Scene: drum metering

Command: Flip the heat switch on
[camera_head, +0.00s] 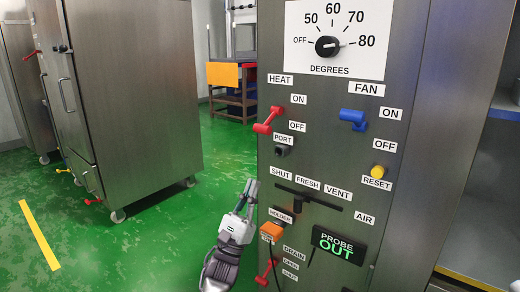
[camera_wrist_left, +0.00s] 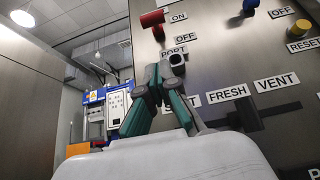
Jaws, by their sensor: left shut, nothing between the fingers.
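The heat switch (camera_head: 266,121) is a red lever on the upper left of the steel control panel (camera_head: 330,92), beside the ON and OFF labels under HEAT. Its handle sticks out toward the lower left. In the left wrist view the red lever (camera_wrist_left: 152,19) is at the top, beyond the fingertips. My left gripper (camera_head: 250,187) is shut and empty, below the switch near the panel's left edge, fingers pointing up. In the left wrist view the gripper (camera_wrist_left: 172,62) appears near the PORT label, apart from the lever. My right gripper is not in view.
A blue fan switch (camera_head: 353,119) and yellow reset button (camera_head: 378,171) are to the right. A black port (camera_head: 282,151), vent slider (camera_head: 300,197), orange probe (camera_head: 270,231) and red drain lever (camera_head: 265,272) lie below. A steel cabinet (camera_head: 135,95) stands left, with green floor between.

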